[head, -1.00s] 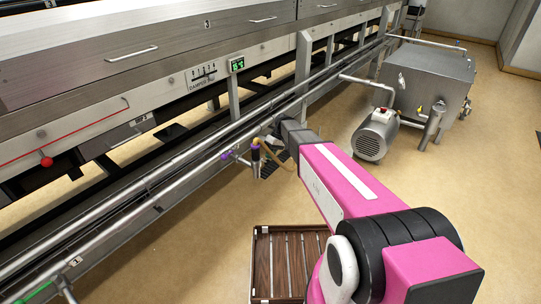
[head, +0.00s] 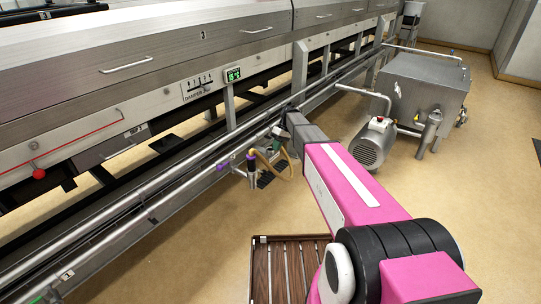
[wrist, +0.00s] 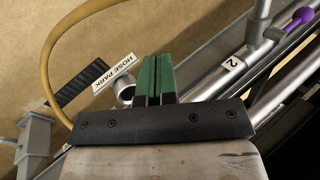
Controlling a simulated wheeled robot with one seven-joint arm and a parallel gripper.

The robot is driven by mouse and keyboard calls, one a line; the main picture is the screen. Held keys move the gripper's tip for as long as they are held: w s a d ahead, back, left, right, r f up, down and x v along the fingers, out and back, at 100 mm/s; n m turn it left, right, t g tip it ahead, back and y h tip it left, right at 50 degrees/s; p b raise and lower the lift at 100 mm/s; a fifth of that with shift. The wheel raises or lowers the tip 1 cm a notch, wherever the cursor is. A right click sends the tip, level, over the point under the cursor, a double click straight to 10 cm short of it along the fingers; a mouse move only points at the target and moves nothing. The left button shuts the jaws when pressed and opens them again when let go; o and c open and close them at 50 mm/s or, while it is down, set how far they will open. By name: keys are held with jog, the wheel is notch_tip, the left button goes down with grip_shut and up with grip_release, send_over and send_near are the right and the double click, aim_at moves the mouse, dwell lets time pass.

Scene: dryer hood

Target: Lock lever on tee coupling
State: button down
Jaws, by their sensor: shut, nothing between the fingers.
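My gripper (head: 282,150) is at the end of the arm beside the long pipes. In the wrist view its green fingers (wrist: 156,77) are together and empty. In the wrist view a purple knob on a grey stem (wrist: 301,18) is at the upper right, apart from my fingers. I cannot tell which part is the lock lever or how it is set.
Two long pipes (head: 150,200) run along the machine. In the wrist view a pipe tagged 2 (wrist: 230,64), a HOSE PARK label (wrist: 115,70) and an open round fitting (wrist: 125,93) lie close to the fingers. A slatted wooden platform (head: 262,270), motor (head: 371,143) and steel tank (head: 425,85) stand nearby.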

jog(key=shift+w+d+r, duration=0.45)
jog(key=shift+w+d, duration=0.25)
jog(key=shift+w, duration=0.05)
jog(key=s+d+m+t+h, duration=0.2)
jog(key=s+d+m, duration=0.2)
jog(key=s, duration=1.2)
jog(key=s+d+r+m+t+h, duration=0.1)
jog(key=s+d, duration=0.7)
jog(key=s, duration=0.8)
jog(key=m+t+h, duration=0.1)
jog(key=m, duration=0.1)
jog(key=shift+r+m, duration=0.2)
jog(key=shift+m, duration=0.2)
jog(key=shift+a, duration=0.1)
